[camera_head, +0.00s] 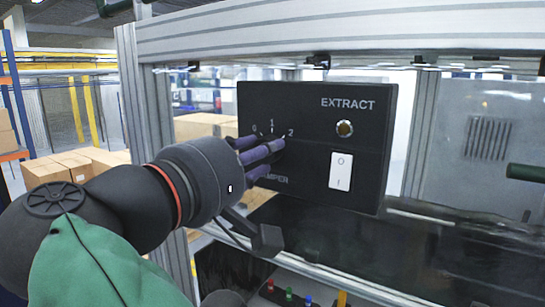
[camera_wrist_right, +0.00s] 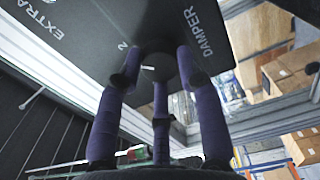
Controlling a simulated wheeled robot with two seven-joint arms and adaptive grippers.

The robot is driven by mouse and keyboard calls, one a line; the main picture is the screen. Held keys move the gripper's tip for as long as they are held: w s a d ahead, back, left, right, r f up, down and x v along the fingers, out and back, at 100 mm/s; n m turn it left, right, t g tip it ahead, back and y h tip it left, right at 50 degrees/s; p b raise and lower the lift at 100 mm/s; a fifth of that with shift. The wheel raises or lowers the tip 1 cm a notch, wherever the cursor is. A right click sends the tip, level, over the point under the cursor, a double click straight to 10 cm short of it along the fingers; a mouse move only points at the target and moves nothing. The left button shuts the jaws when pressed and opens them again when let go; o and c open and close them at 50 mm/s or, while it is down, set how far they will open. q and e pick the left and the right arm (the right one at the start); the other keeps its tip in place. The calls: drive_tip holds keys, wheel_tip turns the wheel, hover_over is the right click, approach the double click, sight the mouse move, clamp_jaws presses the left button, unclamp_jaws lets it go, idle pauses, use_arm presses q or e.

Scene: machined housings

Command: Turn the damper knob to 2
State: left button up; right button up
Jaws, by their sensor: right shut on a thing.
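The damper knob (camera_wrist_right: 157,66) is a dark round knob on the black control panel (camera_head: 300,110). A short white mark shows on its face in the wrist view, pointing left, roughly to the side of the printed 2 (camera_wrist_right: 122,46). I cannot tell whether it lines up exactly. In the head view the scale 0, 1, 2 shows above the fingers, which hide the knob. My right gripper (camera_head: 268,152), with purple-padded fingers, is shut on the knob; it also shows in the wrist view (camera_wrist_right: 160,75). My left gripper is not in view.
On the same panel are a round amber indicator (camera_head: 344,128) under EXTRACT and a white rocker switch (camera_head: 340,171). An aluminium frame (camera_head: 330,35) runs above the panel, with a post (camera_head: 146,110) on the left. Cardboard boxes (camera_head: 72,166) stand behind.

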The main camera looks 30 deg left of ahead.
drive_tip(key=shift+w+d+r, duration=0.1)
drive_tip(key=shift+r, duration=0.05)
drive_tip(key=o, duration=1.2)
drive_tip(key=shift+c, duration=0.2)
drive_tip(key=shift+w, duration=0.1)
drive_tip(key=shift+w, duration=0.1)
